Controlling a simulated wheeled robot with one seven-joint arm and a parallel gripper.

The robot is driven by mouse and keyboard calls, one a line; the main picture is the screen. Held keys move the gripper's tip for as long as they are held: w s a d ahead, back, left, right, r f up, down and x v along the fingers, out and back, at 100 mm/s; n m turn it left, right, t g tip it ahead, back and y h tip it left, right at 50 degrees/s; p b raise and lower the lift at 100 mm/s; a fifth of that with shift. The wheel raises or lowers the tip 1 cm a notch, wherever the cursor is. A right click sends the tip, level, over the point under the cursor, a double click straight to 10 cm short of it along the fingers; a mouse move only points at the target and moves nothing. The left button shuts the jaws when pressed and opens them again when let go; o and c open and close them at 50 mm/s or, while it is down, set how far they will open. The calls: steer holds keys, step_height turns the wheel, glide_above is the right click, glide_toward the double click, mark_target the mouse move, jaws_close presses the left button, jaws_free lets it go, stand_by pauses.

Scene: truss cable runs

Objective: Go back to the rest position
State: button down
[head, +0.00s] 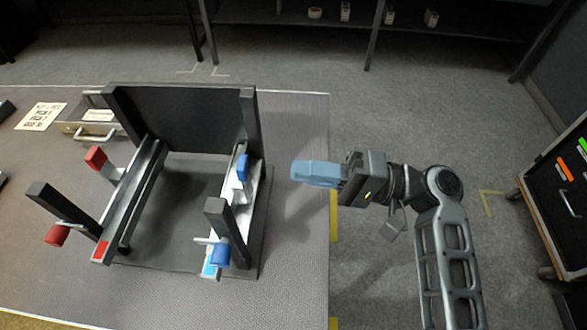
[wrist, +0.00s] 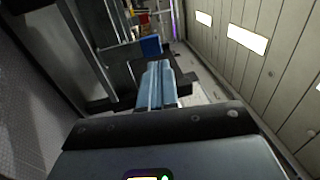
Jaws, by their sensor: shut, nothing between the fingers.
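My gripper (head: 300,173) has light blue fingers and is shut with nothing between them. In the head view it points left, over the right edge of the table, to the right of the truss rig and apart from it. Its blue fingers also show in the wrist view (wrist: 157,84). The rig has a right rail (head: 232,195) with a blue clamp (head: 243,168) at the back and another blue clamp (head: 221,256) at the front. Its left rail (head: 133,200) has a red clamp (head: 96,158) at the back and another red clamp (head: 57,235) at the front.
A dark upright panel (head: 185,120) closes the back of the rig. A case with a handle (head: 92,130) and a printed card (head: 41,116) lie at the table's back left. A dark cabinet (head: 565,200) stands at the far right. Open floor (head: 390,120) lies behind my arm.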

steer(key=d+b, duration=0.1)
steer(key=d, duration=0.6)
steer(key=shift+d, duration=0.15)
steer(key=shift+s, duration=0.1)
steer(key=s+d+f+m+t+h, duration=0.1)
steer(key=s+f+m+t+h, duration=0.25)
steer(key=f, duration=0.35)
steer(key=s+d+f+m+t+h, duration=0.1)
steer(key=s+f+m+t+h, duration=0.2)
steer(key=f, duration=0.5)
steer(key=s+d+f+t+h, duration=0.3)
steer(key=s+d+f+h, duration=0.25)
steer(key=s+h, duration=0.35)
steer(key=s+d+r+n+t+h, duration=0.25)
steer(key=s+d+r, duration=0.4)
steer(key=s, duration=0.35)
steer(key=s+r+n+t+h, duration=0.1)
steer(key=s+r+n, duration=0.3)
steer(key=r, duration=0.8)
steer(key=shift+s+a+r+t+h, duration=0.35)
steer(key=shift+s+t, duration=0.25)
steer(key=shift+s, duration=0.2)
